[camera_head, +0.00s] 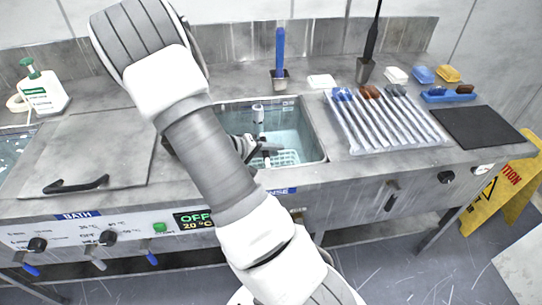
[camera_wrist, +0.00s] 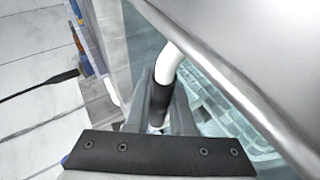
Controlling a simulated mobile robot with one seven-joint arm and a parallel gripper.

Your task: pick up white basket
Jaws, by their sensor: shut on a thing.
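The white basket (camera_head: 287,157) sits low in the rinse sink (camera_head: 316,138), mostly hidden behind my arm in the head view. Its pale grid wall shows under the water in the wrist view (camera_wrist: 222,112). My gripper (camera_head: 264,150) is down inside the sink. In the wrist view my gripper (camera_wrist: 166,105) is shut on the black grip of a curved white handle (camera_wrist: 168,64). The handle appears to belong to the basket, but where they join is hidden.
A grey sink rim (camera_wrist: 250,105) runs close beside the gripper in the wrist view. A lidded bath (camera_head: 85,150) stands left. A blue-handled tool (camera_head: 280,55) stands behind the sink.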

